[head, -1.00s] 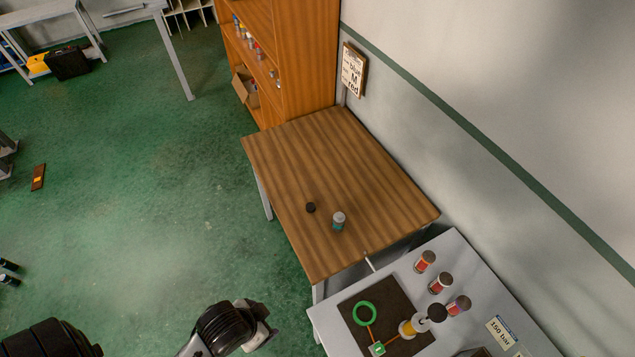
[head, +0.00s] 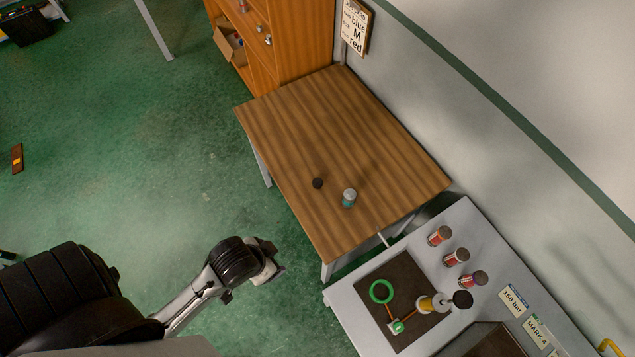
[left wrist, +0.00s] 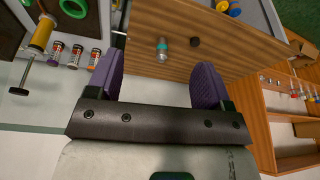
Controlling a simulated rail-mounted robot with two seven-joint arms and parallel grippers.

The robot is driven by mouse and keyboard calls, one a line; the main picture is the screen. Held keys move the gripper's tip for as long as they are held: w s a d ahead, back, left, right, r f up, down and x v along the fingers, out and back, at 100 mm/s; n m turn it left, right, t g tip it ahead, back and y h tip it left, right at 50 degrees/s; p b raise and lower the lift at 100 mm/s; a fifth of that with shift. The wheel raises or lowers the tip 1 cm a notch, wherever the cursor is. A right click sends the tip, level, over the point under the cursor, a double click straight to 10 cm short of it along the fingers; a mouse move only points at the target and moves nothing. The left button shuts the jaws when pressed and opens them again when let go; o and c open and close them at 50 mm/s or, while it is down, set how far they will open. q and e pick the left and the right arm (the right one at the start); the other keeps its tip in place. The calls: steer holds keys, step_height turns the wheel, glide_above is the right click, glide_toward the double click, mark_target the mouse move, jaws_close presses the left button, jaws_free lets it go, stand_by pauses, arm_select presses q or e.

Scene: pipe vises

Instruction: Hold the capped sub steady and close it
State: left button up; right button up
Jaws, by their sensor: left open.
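A small teal cylinder with a grey top (head: 349,197) stands on the wooden table (head: 330,130); it also shows in the left wrist view (left wrist: 162,48). A black round cap (head: 318,183) lies apart from it on the tabletop, and shows in the left wrist view (left wrist: 194,42). I cannot tell which is the capped sub. My left gripper (head: 272,264) is over the green floor, left of the table's near end. In the left wrist view its purple fingers (left wrist: 157,78) are spread and empty, with the table beyond them. My right gripper is not in view.
A grey bench (head: 345,299) stands near the table's close end. It carries a dark board (head: 375,270) with a green ring (head: 381,291), a yellow clamp-like part (head: 427,304) and several red jars (head: 457,257). An orange cabinet (head: 290,50) is behind the table. Most of the tabletop is clear.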

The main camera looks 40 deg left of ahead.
arm_select(q)
steer(key=w+d+f+g+h+b, duration=0.1)
steer(key=w+d+f+b, duration=0.2)
steer(key=w+f+b, duration=1.55)
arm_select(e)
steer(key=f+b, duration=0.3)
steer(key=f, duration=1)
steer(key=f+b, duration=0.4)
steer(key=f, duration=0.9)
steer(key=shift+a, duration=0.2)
arm_select(q)
steer(key=w+a+n+g+y, duration=0.1)
steer(key=w+a+n, duration=0.6)
steer(key=w+a, duration=0.8)
steer(key=shift+w+a+y, duration=0.25)
steer(key=shift+a+y, duration=0.35)
steer(key=shift+a, duration=0.4)
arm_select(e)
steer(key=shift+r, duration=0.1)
arm_select(q)
steer(key=b, duration=0.1)
glide_above(317, 182)
steer(key=f, duration=0.8)
steer(key=shift+s+d+f, duration=0.15)
steer(key=shift+s+f, duration=0.15)
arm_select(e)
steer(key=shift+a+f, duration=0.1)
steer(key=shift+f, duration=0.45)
